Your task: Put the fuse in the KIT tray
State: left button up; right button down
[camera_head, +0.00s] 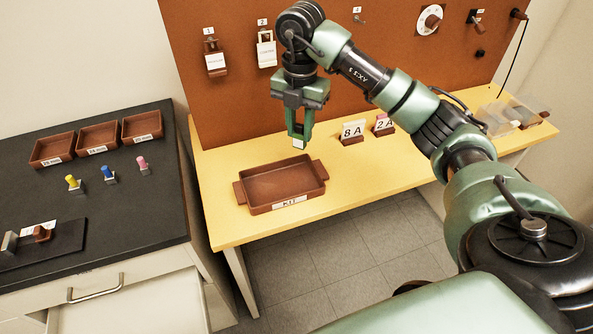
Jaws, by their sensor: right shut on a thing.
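The KIT tray (246,189) is a brown, shallow tray with side handles and a white KIT label, on the yellow bench. It looks empty. My right gripper (299,138) points down above the tray's back right part, clear of it. It is shut on a small pale thing (298,143), probably the fuse, mostly hidden by the fingers. My left gripper is not in view.
Signs reading 8 A (352,130) and 2 A (383,122) stand right of the tray. Clear bins (498,118) sit at the bench's right end. A dark counter (60,215) at left bears brown trays and colored pegs. A brown pegboard (228,110) stands behind.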

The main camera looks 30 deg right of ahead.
notch_tip(320, 180, down, 12)
jog(key=shift+p, duration=0.75)
jog(key=shift+f, duration=0.35)
jog(key=shift+f, duration=0.2)
jog(key=c, duration=1.1)
grip_release()
jog(key=shift+c, duration=0.2)
jog(key=shift+r, duration=0.15)
